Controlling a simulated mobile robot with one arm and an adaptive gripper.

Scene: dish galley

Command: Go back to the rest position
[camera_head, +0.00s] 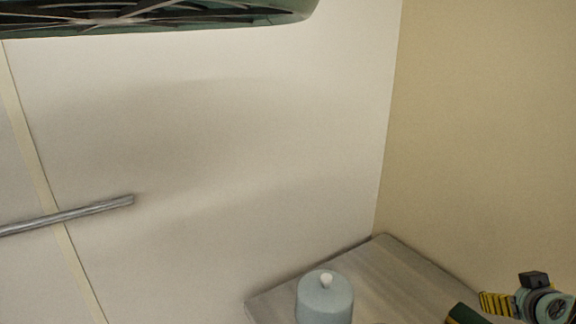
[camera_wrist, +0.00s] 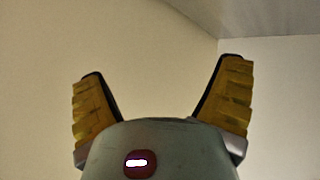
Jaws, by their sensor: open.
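My gripper shows in the wrist view (camera_wrist: 163,105) with its two yellow ribbed fingers spread wide apart. It is open, and nothing is between the fingers. Beyond it are only a plain beige wall and a pale ceiling edge. In the head view, part of my gripper with a yellow ribbed finger (camera_head: 497,303) shows at the lower right, cut off by the frame edge. It is near the right end of the counter, and its fingertips cannot be made out clearly.
A grey counter (camera_head: 376,262) fills the corner at the bottom. A blue-grey lidded canister (camera_head: 325,300) with a white knob stands on it. A metal rail (camera_head: 70,215) is at left, and a dark green object (camera_head: 160,18) hangs at top.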

